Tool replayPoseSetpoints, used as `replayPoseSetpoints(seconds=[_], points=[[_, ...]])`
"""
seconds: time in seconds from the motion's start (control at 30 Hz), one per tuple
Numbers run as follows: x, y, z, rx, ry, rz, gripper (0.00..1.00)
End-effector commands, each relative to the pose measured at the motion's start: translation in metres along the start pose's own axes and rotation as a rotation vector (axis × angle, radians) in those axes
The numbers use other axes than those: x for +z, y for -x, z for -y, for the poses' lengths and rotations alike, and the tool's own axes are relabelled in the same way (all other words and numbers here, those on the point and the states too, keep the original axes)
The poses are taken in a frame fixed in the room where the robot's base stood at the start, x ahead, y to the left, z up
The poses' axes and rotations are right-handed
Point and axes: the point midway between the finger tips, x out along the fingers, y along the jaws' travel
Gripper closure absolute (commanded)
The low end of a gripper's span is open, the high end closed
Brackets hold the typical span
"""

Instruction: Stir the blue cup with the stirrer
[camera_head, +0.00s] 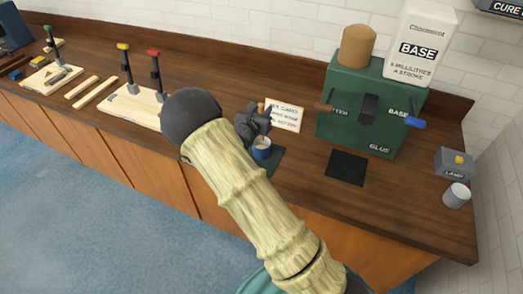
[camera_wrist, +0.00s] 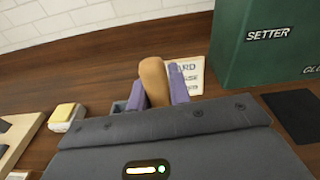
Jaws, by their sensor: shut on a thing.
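The blue cup (camera_head: 261,153) stands on a dark mat (camera_head: 270,165) near the front of the counter, partly behind my arm. My gripper (camera_head: 258,125) is just above and behind it, pointing down. In the wrist view my gripper's purple fingers (camera_wrist: 157,92) are closed around the tan wooden handle of the stirrer (camera_wrist: 153,80). A small brown bit of the stirrer shows above my gripper in the head view (camera_head: 261,107). The stirrer's lower end is hard to make out, so I cannot tell whether it is inside the cup. The cup is hidden in the wrist view.
A lamp box (camera_head: 454,163) and a white cup (camera_head: 456,195) are at far right. Clamps on boards (camera_head: 130,100) stand left.

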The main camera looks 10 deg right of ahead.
Motion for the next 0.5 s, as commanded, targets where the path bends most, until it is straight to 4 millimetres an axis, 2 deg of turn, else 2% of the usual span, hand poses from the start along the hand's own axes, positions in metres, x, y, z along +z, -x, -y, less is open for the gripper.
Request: replayPoseSetpoints(seconds=[0.37,0.5], points=[[0.0002,0.0,0.0,0.0,0.0,0.0,0.99],[0.0067,0.0008,0.0004,0.0,-0.001,0.001,0.99]])
